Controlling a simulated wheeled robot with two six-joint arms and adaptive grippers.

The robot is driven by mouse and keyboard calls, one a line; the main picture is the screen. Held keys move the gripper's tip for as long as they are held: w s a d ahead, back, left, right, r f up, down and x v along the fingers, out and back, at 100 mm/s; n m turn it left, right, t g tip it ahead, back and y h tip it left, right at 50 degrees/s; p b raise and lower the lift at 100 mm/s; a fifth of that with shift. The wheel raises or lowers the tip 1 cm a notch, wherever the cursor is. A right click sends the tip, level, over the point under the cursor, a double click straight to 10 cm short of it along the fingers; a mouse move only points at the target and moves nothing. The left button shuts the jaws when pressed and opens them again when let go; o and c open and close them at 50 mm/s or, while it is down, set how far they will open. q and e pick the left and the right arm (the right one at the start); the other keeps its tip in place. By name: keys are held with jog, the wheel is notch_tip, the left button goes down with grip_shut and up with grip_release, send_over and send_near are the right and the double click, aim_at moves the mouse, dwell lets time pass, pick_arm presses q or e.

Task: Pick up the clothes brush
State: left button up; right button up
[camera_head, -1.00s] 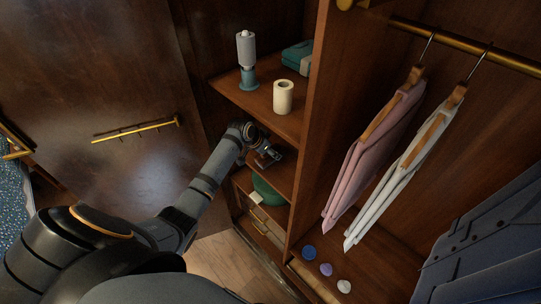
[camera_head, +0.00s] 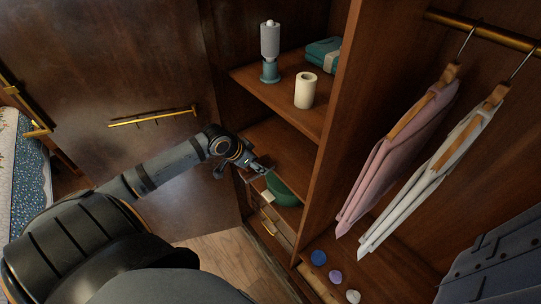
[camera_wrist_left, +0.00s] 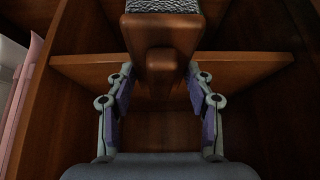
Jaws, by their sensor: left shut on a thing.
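The clothes brush (camera_wrist_left: 161,42) fills the top middle of the left wrist view, with a brown wooden body and handle and a grey speckled bristle face at the top edge. My left gripper (camera_wrist_left: 160,78) has its two fingers on either side of the wooden handle and is shut on it. In the head view my left gripper (camera_head: 260,166) is at the front of the middle shelf compartment, above a green rounded thing. The brush cannot be made out clearly there. My right gripper is not in view.
A middle shelf (camera_head: 285,150) lies beside the gripper. Above, the upper shelf holds a lint roller (camera_head: 270,52), a white roll (camera_head: 305,90) and folded teal cloth (camera_head: 324,52). The green thing (camera_head: 281,190) sits below. Hanging clothes (camera_head: 400,150) are to the right, past a divider.

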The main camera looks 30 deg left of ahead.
aim_at(248, 168)
pick_arm(q)
jog(key=s+p, duration=0.1)
jog(key=s+a+p, duration=0.1)
jog(key=s, duration=0.1)
jog(key=shift+r, duration=0.2)
jog(key=shift+s+a+f+p, duration=0.1)
jog(key=shift+s+a+p, duration=0.2)
jog(key=shift+s, duration=0.35)
jog(key=shift+w+d+f, duration=0.1)
